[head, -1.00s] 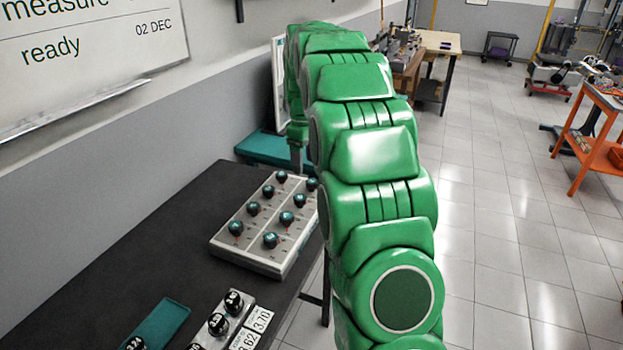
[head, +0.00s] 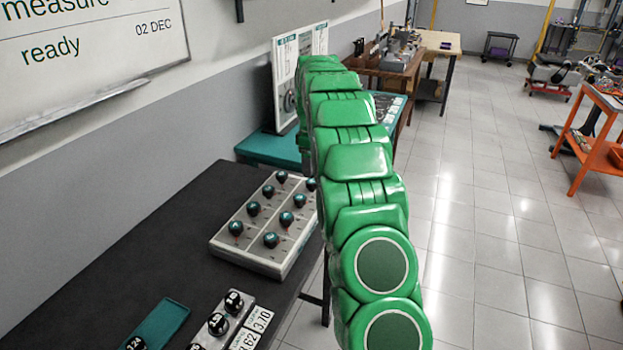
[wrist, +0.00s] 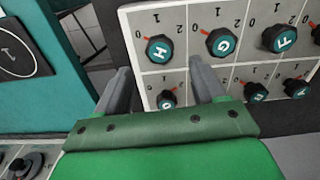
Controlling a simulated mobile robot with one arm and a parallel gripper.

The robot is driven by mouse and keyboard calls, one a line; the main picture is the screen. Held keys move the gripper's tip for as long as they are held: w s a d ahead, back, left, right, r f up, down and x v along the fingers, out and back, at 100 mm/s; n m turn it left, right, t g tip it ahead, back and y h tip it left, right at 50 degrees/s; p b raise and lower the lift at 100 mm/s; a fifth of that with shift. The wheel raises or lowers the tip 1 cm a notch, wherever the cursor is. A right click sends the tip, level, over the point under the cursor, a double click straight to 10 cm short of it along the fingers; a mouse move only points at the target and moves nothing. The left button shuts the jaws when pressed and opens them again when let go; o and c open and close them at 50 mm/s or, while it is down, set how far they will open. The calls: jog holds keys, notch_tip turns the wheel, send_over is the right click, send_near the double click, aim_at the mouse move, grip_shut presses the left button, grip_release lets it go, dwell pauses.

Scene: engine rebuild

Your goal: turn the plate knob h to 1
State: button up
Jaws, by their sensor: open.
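The knob plate (wrist: 185,75) is a pale panel with dark knobs and printed numbers. Knob H (wrist: 159,48), dark with a teal cap, is at its upper left in the wrist view. Its red pointer is towards the 0 mark, with the 1 mark above. My gripper (wrist: 160,82) is open and empty, its fingers below knob H in the picture and apart from it. Another knob (wrist: 168,98) shows between the fingers, partly hidden. The plate (head: 255,259) also stands on the dark table in the head view, where my arm hides my gripper.
Knob G (wrist: 221,42) and knob F (wrist: 279,38) are right of knob H. A teal surface (wrist: 45,100) with a round dial (wrist: 12,50) lies left of the plate. The dark table (head: 130,240) also holds a teal tray (head: 160,325).

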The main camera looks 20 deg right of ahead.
aim_at(312, 181)
notch_tip(312, 181, down, 6)
jog(key=shift+f, duration=0.1)
dwell(0.4)
jog(key=c, duration=1.1)
jog(key=shift+o, duration=0.2)
